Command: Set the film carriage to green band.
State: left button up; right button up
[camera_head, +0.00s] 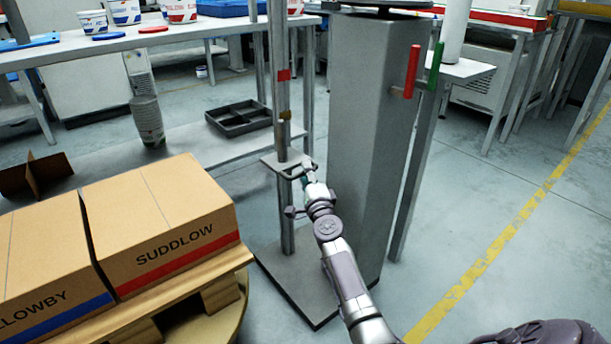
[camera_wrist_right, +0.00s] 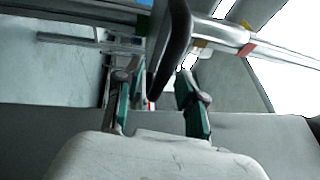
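The film carriage (camera_head: 279,162) is a grey plate with a loop handle, on an upright grey post (camera_head: 287,220). Above it the post carries a red band (camera_head: 284,75) and a yellow band (camera_head: 285,115). In the right wrist view the post runs across the top, with the green band (camera_wrist_right: 141,20) left of the dark handle (camera_wrist_right: 174,45) and the yellow band (camera_wrist_right: 200,43) right of it. My right gripper (camera_head: 307,170) is at the handle. Its fingers (camera_wrist_right: 160,98) are apart, with the handle between them; firm contact does not show. My left gripper is not in view.
A wide grey column (camera_head: 370,130) stands close right of the post, with red (camera_head: 412,72) and green (camera_head: 435,65) upright handles beside it. A carton marked SUDDLOW (camera_head: 160,220) is on a pallet at left. Open floor lies to the right.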

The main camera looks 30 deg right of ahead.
jog(key=shift+w+d+r, duration=0.1)
jog(key=shift+w+d, duration=0.05)
jog(key=shift+w, duration=0.3)
grip_shut()
